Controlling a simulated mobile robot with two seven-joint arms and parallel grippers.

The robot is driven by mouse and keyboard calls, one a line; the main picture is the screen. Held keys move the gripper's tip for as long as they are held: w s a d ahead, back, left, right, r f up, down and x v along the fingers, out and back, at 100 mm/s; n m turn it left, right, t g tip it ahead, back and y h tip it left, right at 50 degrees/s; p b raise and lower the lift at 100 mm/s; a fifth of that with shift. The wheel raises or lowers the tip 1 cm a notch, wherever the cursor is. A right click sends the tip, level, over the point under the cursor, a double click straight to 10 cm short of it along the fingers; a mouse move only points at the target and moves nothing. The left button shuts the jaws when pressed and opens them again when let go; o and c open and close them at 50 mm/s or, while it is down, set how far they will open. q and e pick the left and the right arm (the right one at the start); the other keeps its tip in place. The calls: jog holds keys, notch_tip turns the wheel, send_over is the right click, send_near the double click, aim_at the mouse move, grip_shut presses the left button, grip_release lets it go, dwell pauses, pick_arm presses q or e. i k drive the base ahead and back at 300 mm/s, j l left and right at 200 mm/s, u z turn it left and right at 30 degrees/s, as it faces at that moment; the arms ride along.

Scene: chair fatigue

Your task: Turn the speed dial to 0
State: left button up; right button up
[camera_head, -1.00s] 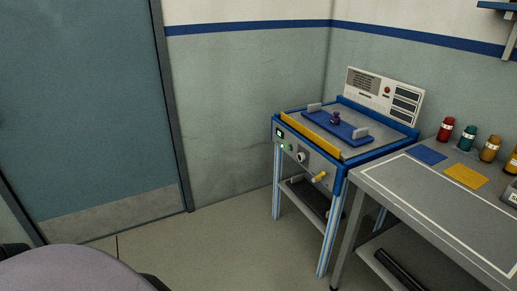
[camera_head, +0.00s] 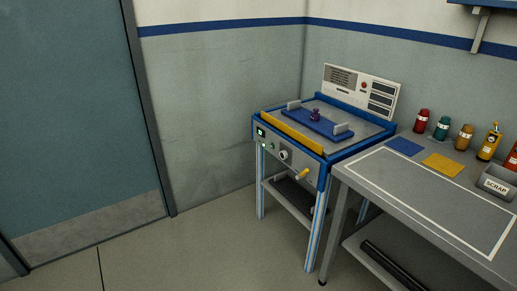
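A blue-framed machine (camera_head: 318,141) stands in the room's corner. Its front panel carries a small lit green display (camera_head: 261,132), a small green button (camera_head: 271,146) and a pale round dial (camera_head: 283,155), which looks like the speed dial. Its marks are too small to read. A yellow-handled lever (camera_head: 302,174) sticks out to the right of the dial. Neither of my grippers is in view.
A grey workbench (camera_head: 440,210) stands right of the machine, with several coloured bottles (camera_head: 442,128), blue and yellow squares and a SCRAP bin (camera_head: 494,184). A door (camera_head: 70,120) is at left. The floor (camera_head: 190,255) before the machine is clear.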

aim_at(283, 154)
jog(key=i+z, duration=0.15)
jog(key=z, duration=0.2)
jog(key=i+j+z, duration=0.1)
jog(key=z, duration=0.3)
jog(key=i+j+z, duration=0.1)
jog(key=z, duration=0.25)
jog(key=i+j+z, duration=0.2)
jog(key=j, duration=0.15)
jog(key=i+j+z, duration=0.15)
jog(key=j, duration=0.25)
jog(key=i+j, duration=0.15)
jog(key=j, duration=0.2)
jog(key=i+j, duration=0.1)
jog(key=j, duration=0.2)
jog(key=i+j+z, duration=0.1)
jog(key=j, duration=0.25)
jog(key=i+j, duration=0.15)
jog(key=j, duration=0.2)
